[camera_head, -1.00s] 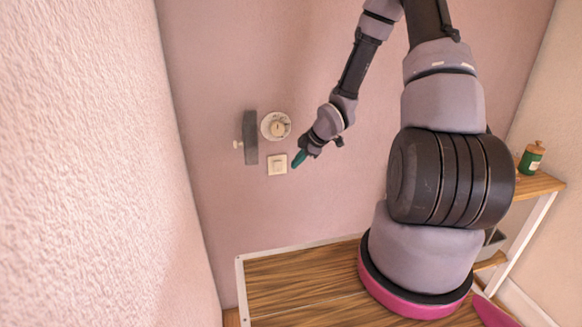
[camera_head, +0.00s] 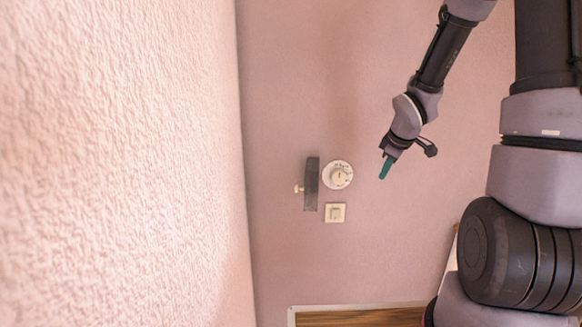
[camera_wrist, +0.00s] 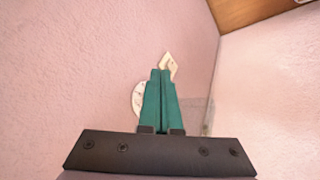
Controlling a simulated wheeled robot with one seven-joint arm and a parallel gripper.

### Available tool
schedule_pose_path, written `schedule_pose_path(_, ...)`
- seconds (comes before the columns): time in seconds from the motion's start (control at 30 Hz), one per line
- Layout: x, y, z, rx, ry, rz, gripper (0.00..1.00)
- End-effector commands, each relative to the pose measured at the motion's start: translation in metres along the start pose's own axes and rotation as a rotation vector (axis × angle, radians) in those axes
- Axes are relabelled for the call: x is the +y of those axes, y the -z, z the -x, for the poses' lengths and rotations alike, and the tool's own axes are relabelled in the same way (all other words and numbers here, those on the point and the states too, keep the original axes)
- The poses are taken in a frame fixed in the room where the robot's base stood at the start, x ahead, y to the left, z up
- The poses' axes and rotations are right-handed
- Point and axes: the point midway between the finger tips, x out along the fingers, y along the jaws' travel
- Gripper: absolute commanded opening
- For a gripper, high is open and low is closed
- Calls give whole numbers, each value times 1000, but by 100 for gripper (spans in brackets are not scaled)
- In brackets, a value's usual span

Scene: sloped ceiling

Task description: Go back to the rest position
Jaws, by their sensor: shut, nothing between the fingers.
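My gripper (camera_head: 386,168) has green fingers and is shut and empty. In the head view it hangs from my arm in front of the pink wall, to the right of a round white dial (camera_head: 338,175) and apart from it. In the wrist view my gripper (camera_wrist: 161,72) shows its two green fingers pressed together, pointing at the wall. The fingers partly cover the dial (camera_wrist: 137,98) and a white square switch (camera_wrist: 168,62) there. In the head view the switch (camera_head: 335,212) sits just below the dial.
A dark grey plate with a small knob (camera_head: 311,184) is on the wall left of the dial. A textured pink wall (camera_head: 120,160) fills the left side. A wooden surface with a white edge (camera_head: 360,317) is at the bottom. Bare wall lies around my gripper.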

Motion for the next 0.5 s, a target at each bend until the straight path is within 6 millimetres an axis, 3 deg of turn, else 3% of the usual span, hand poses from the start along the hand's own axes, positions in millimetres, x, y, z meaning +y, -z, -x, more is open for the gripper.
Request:
schedule_pose_path(0.03,4,2,27,-11,-31,-71,0)
schedule_pose_path(0.23,2,-2,117,-27,-94,-413,0)
schedule_pose_path(0.5,-40,-10,227,56,-68,-889,0)
